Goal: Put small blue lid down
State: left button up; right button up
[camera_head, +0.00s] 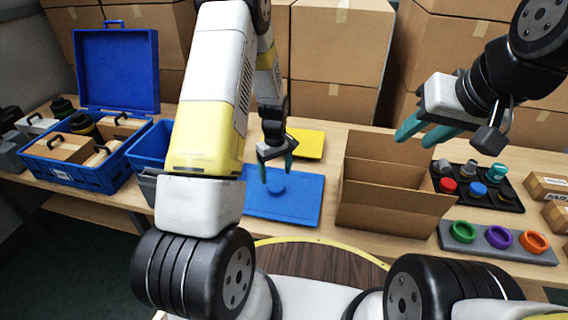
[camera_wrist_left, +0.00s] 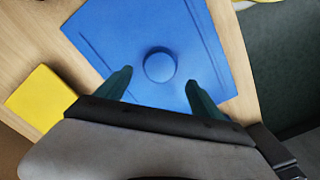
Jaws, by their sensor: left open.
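A flat blue rectangular panel (camera_head: 305,194) lies on the wooden table, with a small round blue lid-like disc (camera_head: 277,187) on top. I cannot tell whether the disc is fixed to the panel. Both show in the left wrist view: the panel (camera_wrist_left: 200,40) and the disc (camera_wrist_left: 159,67). My left gripper (camera_head: 276,173) is open above the panel. In the wrist view its teal fingers (camera_wrist_left: 160,88) stand either side of the near edge of the disc, apart from it and holding nothing. My right gripper (camera_head: 417,136) is raised, empty, its two teal fingers apart.
A yellow panel (camera_head: 306,144) lies behind the blue one. An open cardboard box (camera_head: 385,217) stands to the right, with a black tray (camera_head: 508,198) and a grey holder with rings (camera_head: 485,244) beyond. A blue bin (camera_head: 147,150) and blue case (camera_head: 105,178) stand left.

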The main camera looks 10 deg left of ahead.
pick_arm(q)
notch_tip(320, 180, up, 6)
notch_tip(320, 180, up, 9)
jog(key=m+t, duration=0.1)
send_over(276, 186)
jog(key=s, duration=0.2)
jog(key=s+d+r+m+t+h, duration=0.1)
jog(key=s+r+m, duration=0.15)
jog(key=r, duration=0.35)
jog(key=s+r+m+t, duration=0.1)
jog(key=s+r, duration=0.3)
jog(key=r, duration=0.2)
jog(key=s+r+m+t, duration=0.1)
jog(key=s+r, duration=0.3)
jog(key=s, duration=0.4)
jog(key=s+d+r+m+t+h, duration=0.1)
jog(key=s+r+m+t, duration=0.1)
jog(key=s, duration=0.6)
notch_tip(276, 186, up, 3)
jog(key=shift+f+m, duration=0.1)
jog(key=shift+m, duration=0.75)
jog(key=shift+s+d, duration=0.1)
